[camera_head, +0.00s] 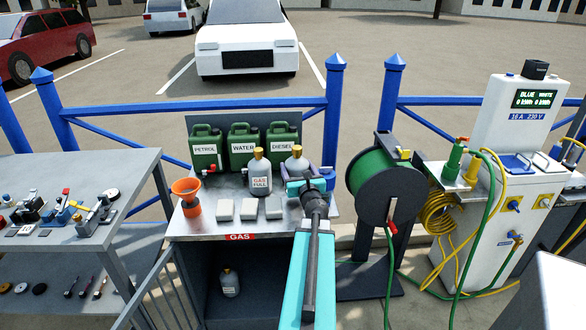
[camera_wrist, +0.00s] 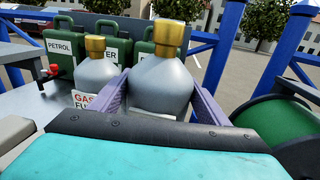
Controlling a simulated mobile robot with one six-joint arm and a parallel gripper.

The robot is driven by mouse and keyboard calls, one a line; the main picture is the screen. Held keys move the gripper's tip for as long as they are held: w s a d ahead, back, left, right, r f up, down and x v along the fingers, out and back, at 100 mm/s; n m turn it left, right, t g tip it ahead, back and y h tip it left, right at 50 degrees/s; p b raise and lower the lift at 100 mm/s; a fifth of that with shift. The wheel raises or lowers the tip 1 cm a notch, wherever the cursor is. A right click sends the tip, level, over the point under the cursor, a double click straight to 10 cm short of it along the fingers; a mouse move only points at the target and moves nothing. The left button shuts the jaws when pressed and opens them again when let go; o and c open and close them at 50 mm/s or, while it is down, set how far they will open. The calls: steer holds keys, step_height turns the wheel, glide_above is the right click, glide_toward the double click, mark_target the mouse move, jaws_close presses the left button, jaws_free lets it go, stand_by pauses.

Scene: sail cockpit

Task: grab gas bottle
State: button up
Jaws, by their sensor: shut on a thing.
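Two grey gas bottles with gold caps stand on the metal table in the head view. The left one (camera_head: 259,173) is labelled "GAS FULL" and shows in the wrist view (camera_wrist: 97,72). The right one (camera_head: 297,162) is larger in the wrist view (camera_wrist: 161,82), and its label is mostly hidden. My gripper (camera_head: 306,177) has its purple fingers on both sides of the right bottle, shut on it; the wrist view shows the fingers (camera_wrist: 161,106) too. The bottle is upright; its base is hidden. A third bottle (camera_head: 230,284) stands in the cabinet below the "GAS" sign (camera_head: 240,237).
Green petrol (camera_head: 206,148), water (camera_head: 243,145) and diesel (camera_head: 282,139) cans stand behind the bottles. A green hose reel (camera_head: 376,185) stands close on the right. Blue railings (camera_head: 200,106) run behind.

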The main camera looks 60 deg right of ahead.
steer(key=shift+v, duration=1.05)
steer(key=shift+s+d+r+p, duration=0.1)
steer(key=shift+s+r+p, duration=0.1)
steer(key=shift+r+p, duration=0.25)
steer(key=p+v, duration=0.2)
steer(key=p, duration=0.1)
steer(key=shift+s+d, duration=0.15)
steer(key=shift+s+p, duration=0.15)
steer(key=shift+p, duration=0.65)
steer(key=shift+s+a+p, duration=0.2)
steer(key=shift+p, duration=0.5)
steer(key=s+p, duration=0.1)
steer(key=p, duration=0.2)
steer(key=s+a+p, duration=0.1)
steer(key=p, duration=0.2)
steer(key=s+a+p, duration=0.1)
steer(key=s+p, duration=0.1)
steer(key=p, duration=0.1)
steer(key=shift+a+r, duration=0.25)
steer(key=shift+r, duration=0.05)
steer(key=shift+p+v, duration=1.15)
steer(key=shift+p, duration=0.55)
steer(key=shift+s+d, duration=0.1)
steer(key=shift+s, duration=0.15)
